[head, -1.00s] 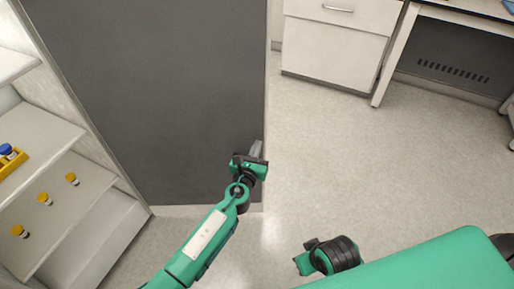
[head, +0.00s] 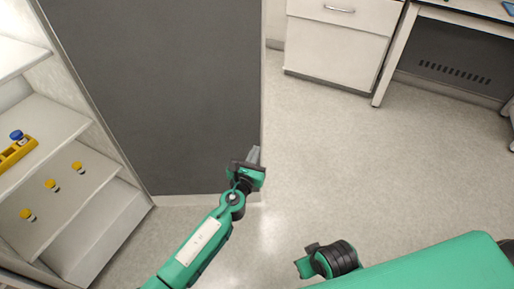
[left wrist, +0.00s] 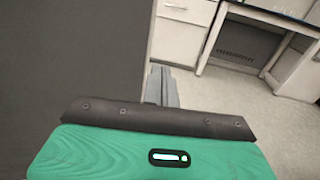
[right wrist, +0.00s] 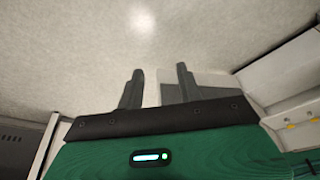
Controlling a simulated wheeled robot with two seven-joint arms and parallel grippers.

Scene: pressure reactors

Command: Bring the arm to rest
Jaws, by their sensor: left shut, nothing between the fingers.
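My left gripper (head: 254,156) is in the middle of the head view, in front of the lower right edge of a dark grey panel (head: 160,95). It holds nothing, and its fingers are together in the left wrist view (left wrist: 161,86). My right arm shows at the lower right of the head view, with its gripper's fingers out of sight there. In the right wrist view my right gripper (right wrist: 158,85) has its two fingers apart, with nothing between them and pale floor beyond.
A white drawer cabinet (head: 335,50) and a desk (head: 392,60) stand at the back. The floor (head: 360,160) between is clear.

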